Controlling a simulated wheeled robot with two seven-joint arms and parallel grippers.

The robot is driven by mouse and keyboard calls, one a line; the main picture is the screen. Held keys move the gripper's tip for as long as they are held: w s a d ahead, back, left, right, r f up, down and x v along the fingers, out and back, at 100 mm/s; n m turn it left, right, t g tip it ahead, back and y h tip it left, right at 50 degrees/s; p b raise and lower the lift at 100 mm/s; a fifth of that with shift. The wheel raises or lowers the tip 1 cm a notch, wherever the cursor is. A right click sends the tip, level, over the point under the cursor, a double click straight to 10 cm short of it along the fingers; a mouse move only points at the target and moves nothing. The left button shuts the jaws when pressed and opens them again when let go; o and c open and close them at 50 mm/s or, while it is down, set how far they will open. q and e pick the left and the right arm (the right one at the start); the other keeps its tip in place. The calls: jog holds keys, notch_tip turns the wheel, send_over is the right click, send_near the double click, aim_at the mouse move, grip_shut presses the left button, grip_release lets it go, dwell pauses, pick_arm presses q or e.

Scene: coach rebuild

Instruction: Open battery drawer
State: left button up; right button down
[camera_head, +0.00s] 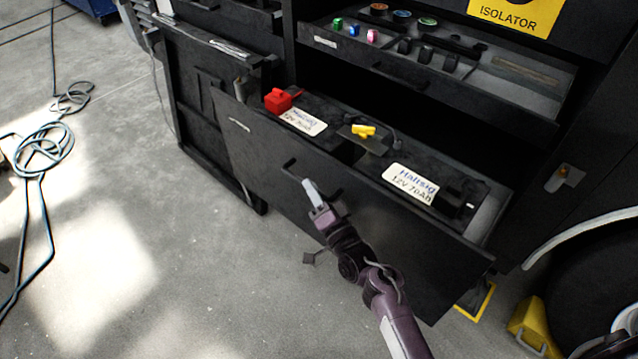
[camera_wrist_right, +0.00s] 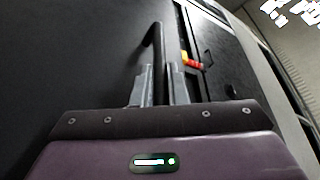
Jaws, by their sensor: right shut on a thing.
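The battery drawer (camera_head: 385,228) is a wide black drawer low in the cabinet. It stands pulled out, and two batteries labelled 12V 70Ah show inside it, a left one (camera_head: 303,122) and a right one (camera_head: 409,184). Its black bar handle (camera_head: 292,166) is on the front panel. My right gripper (camera_head: 312,190) is at the handle, and in the right wrist view the fingers (camera_wrist_right: 155,85) are closed on the handle bar (camera_wrist_right: 158,50). My left gripper is not in view.
A red cap (camera_head: 280,100) and a yellow connector (camera_head: 363,131) sit on top of the batteries. Above is another open drawer (camera_head: 430,95) with small coloured items. Blue cables (camera_head: 40,150) lie on the floor at left. A yellow wheel chock (camera_head: 533,327) stands at lower right. Floor in front is clear.

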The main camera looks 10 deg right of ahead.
jog(key=shift+w+a+r, duration=0.1)
jog(key=shift+r, duration=0.35)
jog(key=c, duration=1.7)
grip_release()
jog(key=shift+o, duration=1.2)
jog(key=shift+a+f, duration=0.15)
jog(key=shift+f, duration=0.1)
jog(key=shift+s+d+f, duration=0.1)
jog(key=shift+s+d, duration=0.1)
jog(key=shift+s, duration=0.05)
jog(key=v, duration=0.7)
jog(key=shift+s, duration=0.1)
